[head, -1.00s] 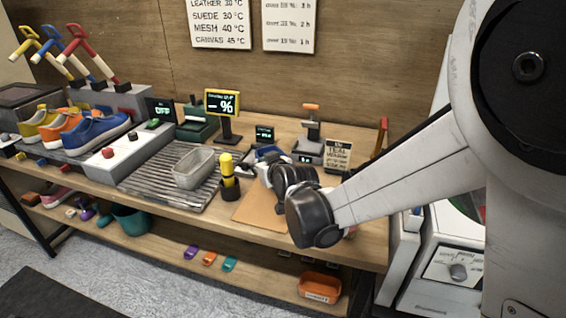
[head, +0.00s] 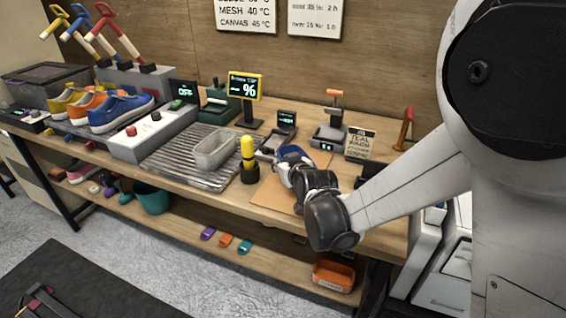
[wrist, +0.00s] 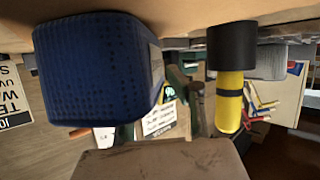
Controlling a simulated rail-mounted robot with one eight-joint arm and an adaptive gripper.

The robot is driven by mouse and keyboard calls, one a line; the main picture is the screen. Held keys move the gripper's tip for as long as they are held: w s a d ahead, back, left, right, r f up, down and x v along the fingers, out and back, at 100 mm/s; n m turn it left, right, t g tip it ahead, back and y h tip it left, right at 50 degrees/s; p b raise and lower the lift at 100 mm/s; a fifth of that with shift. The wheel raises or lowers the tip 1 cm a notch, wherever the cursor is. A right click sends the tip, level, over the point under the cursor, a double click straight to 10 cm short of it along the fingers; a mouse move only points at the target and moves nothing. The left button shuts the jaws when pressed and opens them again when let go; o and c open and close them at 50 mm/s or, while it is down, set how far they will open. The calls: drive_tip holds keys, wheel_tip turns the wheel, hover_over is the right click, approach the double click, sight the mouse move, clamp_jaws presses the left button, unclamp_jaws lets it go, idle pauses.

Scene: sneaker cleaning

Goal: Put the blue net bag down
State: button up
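The blue net bag (wrist: 98,65) fills the upper left of the upside-down wrist view, close to the camera, with a dark blue mesh face. In the head view a small part of the blue bag (head: 292,153) shows just beyond my gripper (head: 297,170), over the brown mat on the bench. The wrist and forearm hide most of the bag there. My fingers cannot be made out in either view, so I cannot tell whether they grip the bag or whether the bag touches the surface.
A yellow bottle in a black holder (head: 249,165) stands left of my gripper, and it also shows in the wrist view (wrist: 230,95). A clear tray (head: 215,150) sits on the metal rack (head: 180,165). Bare mat (head: 275,196) shows in front.

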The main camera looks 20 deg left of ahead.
drive_tip(key=shift+o, duration=0.6)
drive_tip(key=shift+r, duration=0.1)
drive_tip(key=shift+r, duration=0.15)
drive_tip(key=p+v, duration=0.1)
drive_tip(key=v, duration=1.1)
drive_tip(key=shift+d, duration=0.1)
